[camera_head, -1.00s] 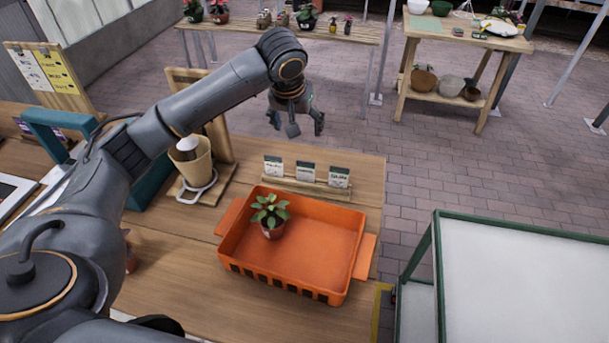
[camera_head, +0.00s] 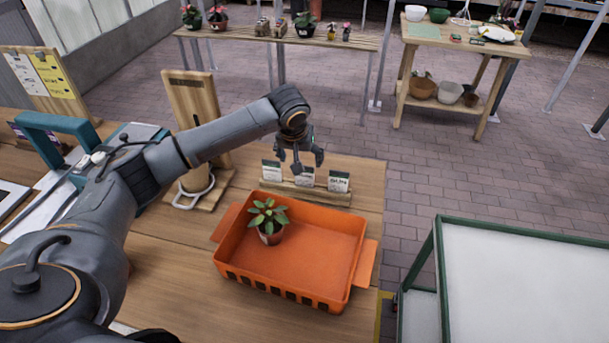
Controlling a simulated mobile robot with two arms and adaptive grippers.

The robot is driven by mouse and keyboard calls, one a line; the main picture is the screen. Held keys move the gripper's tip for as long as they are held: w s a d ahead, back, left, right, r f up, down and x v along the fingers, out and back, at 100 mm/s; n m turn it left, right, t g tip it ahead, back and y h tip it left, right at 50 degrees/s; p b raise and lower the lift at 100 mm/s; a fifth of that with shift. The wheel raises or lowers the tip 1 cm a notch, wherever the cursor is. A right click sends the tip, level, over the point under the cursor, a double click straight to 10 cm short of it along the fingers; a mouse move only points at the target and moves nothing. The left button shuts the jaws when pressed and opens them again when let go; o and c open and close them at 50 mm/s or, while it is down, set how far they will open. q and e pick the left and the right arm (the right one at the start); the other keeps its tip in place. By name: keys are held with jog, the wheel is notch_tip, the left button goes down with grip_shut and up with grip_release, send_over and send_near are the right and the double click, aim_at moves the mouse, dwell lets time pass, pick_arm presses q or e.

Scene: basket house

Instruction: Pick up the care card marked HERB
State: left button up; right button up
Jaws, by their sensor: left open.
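Three small white care cards with dark top bands stand in a row in a wooden holder (camera_head: 322,196) behind the orange tray: a left card (camera_head: 270,171), a middle card (camera_head: 305,182) and a right card (camera_head: 339,182). Their print is too small to read, so I cannot tell which one is marked HERB. My left gripper (camera_head: 300,161) is open with its fingers pointing down. It appears just above or behind the middle card and hides part of its top. I cannot tell whether it touches the card. My right gripper is out of view.
The orange tray (camera_head: 330,243) holds a potted green plant (camera_head: 268,221) at its left side. A wooden stand (camera_head: 190,110) and a teal-handled carrier (camera_head: 45,125) are to the left. A green-framed white table (camera_head: 520,285) stands at the right.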

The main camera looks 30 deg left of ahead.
aim_at(305, 166)
pick_arm(q)
jog(key=p+x, duration=0.1)
jog(key=x, duration=0.1)
jog(key=d+p+x, duration=0.1)
jog(key=x, duration=0.1)
jog(key=shift+f, duration=0.15)
jog(key=shift+w+a+f, duration=0.15)
jog(key=shift+f, duration=0.3)
jog(key=c, duration=0.8)
